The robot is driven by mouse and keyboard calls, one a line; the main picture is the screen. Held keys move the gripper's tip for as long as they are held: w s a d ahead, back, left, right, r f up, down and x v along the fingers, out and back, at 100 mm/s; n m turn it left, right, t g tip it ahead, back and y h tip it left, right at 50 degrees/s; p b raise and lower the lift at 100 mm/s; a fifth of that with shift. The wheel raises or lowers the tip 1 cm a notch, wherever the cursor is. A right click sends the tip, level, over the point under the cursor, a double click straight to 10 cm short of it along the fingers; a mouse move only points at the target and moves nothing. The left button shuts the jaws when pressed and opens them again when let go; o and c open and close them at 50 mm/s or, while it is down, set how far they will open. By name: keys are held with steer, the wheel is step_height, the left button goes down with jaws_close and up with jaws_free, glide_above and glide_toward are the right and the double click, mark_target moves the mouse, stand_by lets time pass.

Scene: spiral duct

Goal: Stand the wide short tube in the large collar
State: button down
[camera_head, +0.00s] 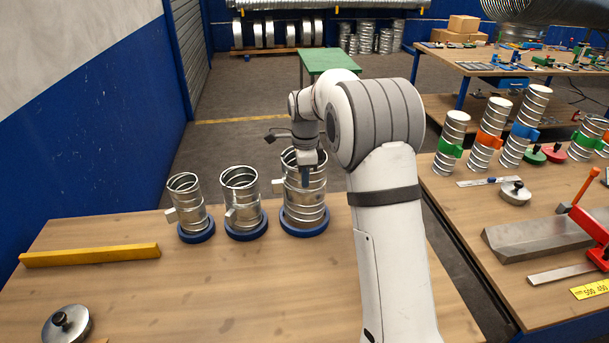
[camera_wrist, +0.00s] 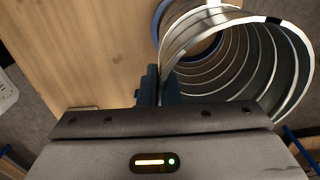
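The wide short tube (camera_head: 305,196) is a ribbed silver cylinder with a side tab. It stands upright at the large blue collar (camera_head: 304,226), the rightmost of three on the bench. Its lower end appears inside the ring; I cannot tell if it is fully seated. My gripper (camera_head: 306,179) is at the tube's upper rim. In the wrist view, my gripper (camera_wrist: 160,86) has its dark fingers close together with the wall of the tube (camera_wrist: 235,75) between them. Part of the blue collar (camera_wrist: 158,18) shows beyond the tube.
Two narrower tubes (camera_head: 187,203) (camera_head: 242,197) stand in blue collars to the left. A yellow bar (camera_head: 90,255) and a knobbed metal lid (camera_head: 66,324) lie further left. A second bench at right holds banded tubes (camera_head: 491,133) and tools.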

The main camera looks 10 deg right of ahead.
mark_target(305, 189)
steer(key=shift+f+b, duration=1.3)
steer(key=shift+f, duration=0.95)
steer(key=c, duration=1.6)
jaws_free()
steer(key=shift+r+b, duration=0.65)
steer(key=shift+r, duration=3.25)
steer(key=s+d+r+n+t, duration=0.15)
steer(key=s+n, duration=0.45)
steer(key=s, duration=0.7)
steer(key=s+d+r+n+t, duration=0.1)
steer(key=s+d+r+n, duration=0.15)
steer(key=s+n, duration=0.7)
steer(key=s+f+n, duration=0.1)
steer(key=s, duration=0.3)
steer(key=s+f, duration=0.1)
steer(key=s, duration=0.3)
steer(key=s+f+n+t, duration=0.1)
steer(key=s, duration=0.4)
steer(key=shift+d+f+n, duration=0.2)
steer(key=shift+f+n, duration=0.05)
steer(key=shift+n, duration=0.1)
